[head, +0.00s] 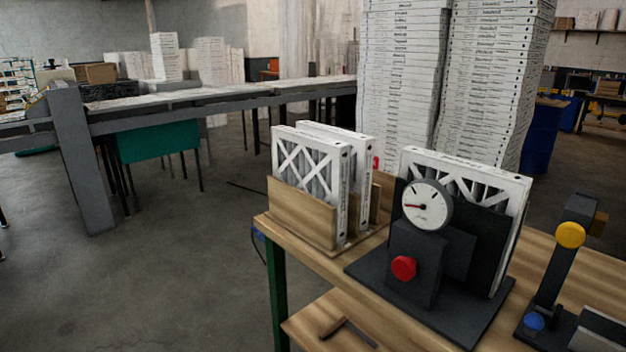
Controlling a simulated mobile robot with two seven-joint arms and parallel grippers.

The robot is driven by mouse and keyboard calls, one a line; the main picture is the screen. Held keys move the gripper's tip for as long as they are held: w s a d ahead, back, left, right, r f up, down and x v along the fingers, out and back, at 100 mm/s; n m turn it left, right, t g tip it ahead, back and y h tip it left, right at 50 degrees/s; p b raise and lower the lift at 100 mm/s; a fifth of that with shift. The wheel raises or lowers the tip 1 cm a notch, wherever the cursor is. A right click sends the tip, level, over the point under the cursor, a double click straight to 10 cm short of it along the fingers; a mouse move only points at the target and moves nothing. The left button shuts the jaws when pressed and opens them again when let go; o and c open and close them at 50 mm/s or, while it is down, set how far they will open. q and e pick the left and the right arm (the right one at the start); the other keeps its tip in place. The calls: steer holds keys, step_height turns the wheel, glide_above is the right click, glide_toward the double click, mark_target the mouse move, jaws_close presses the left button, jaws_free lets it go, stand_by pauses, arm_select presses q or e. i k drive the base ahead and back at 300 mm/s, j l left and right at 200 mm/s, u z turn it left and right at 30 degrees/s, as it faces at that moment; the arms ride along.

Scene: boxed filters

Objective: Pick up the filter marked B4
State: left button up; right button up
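Two white-framed filters with X-shaped fronts stand upright in a wooden holder at the left end of the wooden workbench in the head view: a front filter (309,172) and a rear filter (358,160). A third white-framed filter (512,196) stands upright in a black stand (463,230), partly hidden by a round dial gauge (427,204). Small print runs along the filter edges, but I cannot read a B4 mark on any of them. Neither of my grippers is in view.
The wooden holder (300,212) sits near the edge of the workbench (305,252). A red button (403,268) is on the black stand. A black post with a yellow knob (570,235) stands at right. Tall stacks of white boxes (398,80) rise behind. Open floor (150,280) lies left.

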mark_target(318, 166)
steer(key=i+j+z, duration=0.1)
steer(key=z, duration=0.7)
steer(key=i+j+z, duration=0.1)
steer(key=j+z, duration=1.05)
steer(key=j, duration=0.8)
